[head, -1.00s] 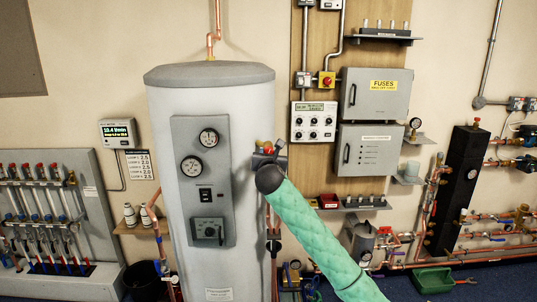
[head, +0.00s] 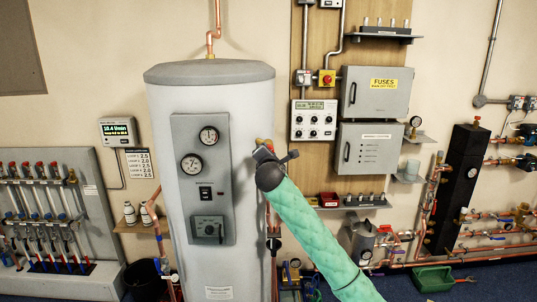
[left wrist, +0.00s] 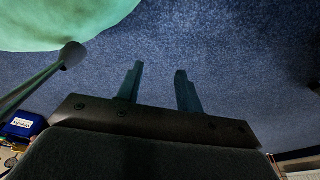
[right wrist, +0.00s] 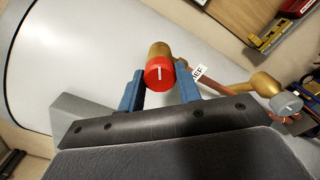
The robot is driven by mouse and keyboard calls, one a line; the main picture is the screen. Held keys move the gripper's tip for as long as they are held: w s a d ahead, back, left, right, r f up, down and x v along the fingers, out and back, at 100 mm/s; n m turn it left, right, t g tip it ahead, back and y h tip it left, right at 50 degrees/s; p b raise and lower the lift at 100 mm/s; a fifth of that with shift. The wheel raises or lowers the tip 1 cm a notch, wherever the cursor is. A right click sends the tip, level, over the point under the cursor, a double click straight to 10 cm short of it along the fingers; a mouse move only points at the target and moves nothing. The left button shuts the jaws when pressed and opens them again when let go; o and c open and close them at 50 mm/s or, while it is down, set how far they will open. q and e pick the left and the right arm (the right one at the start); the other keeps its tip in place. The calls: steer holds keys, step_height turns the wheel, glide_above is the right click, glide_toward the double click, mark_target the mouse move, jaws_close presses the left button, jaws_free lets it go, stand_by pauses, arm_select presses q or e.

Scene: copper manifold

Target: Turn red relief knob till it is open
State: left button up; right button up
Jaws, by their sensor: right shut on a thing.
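The red relief knob (right wrist: 159,75) is round with a white line on its face. It sits on a brass fitting, and a white tag with partly hidden lettering (right wrist: 200,72) is beside it. My right gripper (right wrist: 160,84) has its two blue fingers on either side of the knob and is shut on it. In the head view my right gripper (head: 264,154) is at the right side of the tank, with the arm hiding most of the knob. My left gripper (left wrist: 157,82) has its fingers apart and empty above blue carpet; it is outside the head view.
The grey tank (head: 210,85) with its gauge panel (head: 200,225) stands right beside my right gripper. Another brass fitting with a grey knob (right wrist: 286,104) is to the right in the right wrist view. Grey electrical boxes (head: 375,93) hang on the wall to the right.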

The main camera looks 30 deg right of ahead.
arm_select(q)
steer(key=shift+w+r, duration=0.15)
steer(key=shift+w, duration=0.75)
arm_select(e)
steer(key=o, duration=1)
arm_select(q)
step_height(320, 180, up, 5)
steer(key=w+d+b, duration=0.2)
steer(key=b, duration=0.1)
steer(key=shift+w+d+r, duration=0.2)
steer(key=shift+w+d, duration=0.05)
steer(key=shift+d, duration=0.1)
arm_select(e)
steer(key=v, duration=0.7)
steer(key=shift+s, duration=0.4)
steer(key=shift+a+f, duration=0.1)
